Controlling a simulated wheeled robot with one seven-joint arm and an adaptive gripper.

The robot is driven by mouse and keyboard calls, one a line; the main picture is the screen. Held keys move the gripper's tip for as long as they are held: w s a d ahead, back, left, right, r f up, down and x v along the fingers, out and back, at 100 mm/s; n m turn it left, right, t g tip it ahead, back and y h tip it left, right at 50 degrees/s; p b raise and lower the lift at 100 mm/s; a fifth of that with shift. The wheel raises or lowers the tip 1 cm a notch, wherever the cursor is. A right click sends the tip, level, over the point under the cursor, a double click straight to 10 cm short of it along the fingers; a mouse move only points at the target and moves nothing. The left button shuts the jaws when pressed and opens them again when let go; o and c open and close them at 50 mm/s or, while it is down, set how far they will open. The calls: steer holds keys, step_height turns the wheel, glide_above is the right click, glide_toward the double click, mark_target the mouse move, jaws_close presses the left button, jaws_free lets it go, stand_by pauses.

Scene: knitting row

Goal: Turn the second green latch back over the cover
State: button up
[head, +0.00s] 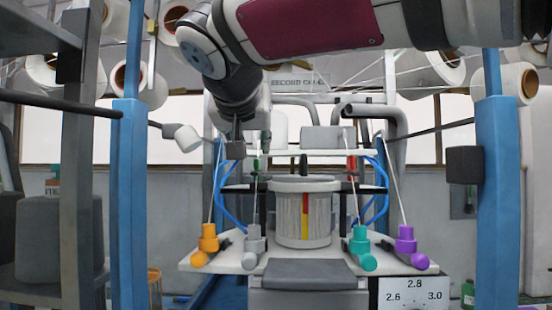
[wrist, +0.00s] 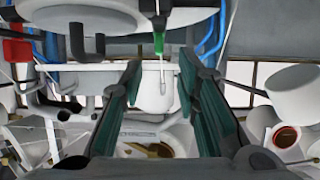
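A small green latch (head: 256,165) stands upright at the left side of the machine's round cylinder (head: 288,220); it also shows in the wrist view (wrist: 158,43), with a pale, thin part hanging past it. I see only one green latch clearly and cannot tell which it is. A red part (head: 351,166) stands on the opposite side. The cover seems to be the flat round top (head: 300,184) of the cylinder, but I cannot be sure. My gripper (head: 250,144) is above the green latch. In the wrist view its fingers (wrist: 160,72) are wide apart with nothing held between them.
Orange (head: 208,240), grey (head: 254,245), teal (head: 361,245) and purple (head: 406,243) pieces stand on the white table (head: 190,263), with thin rods rising from them. Blue posts (head: 128,200) flank the machine. Dark bars and blue tubes (head: 380,195) surround the cylinder closely.

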steer(key=x, duration=0.6)
steer(key=shift+f, duration=0.1)
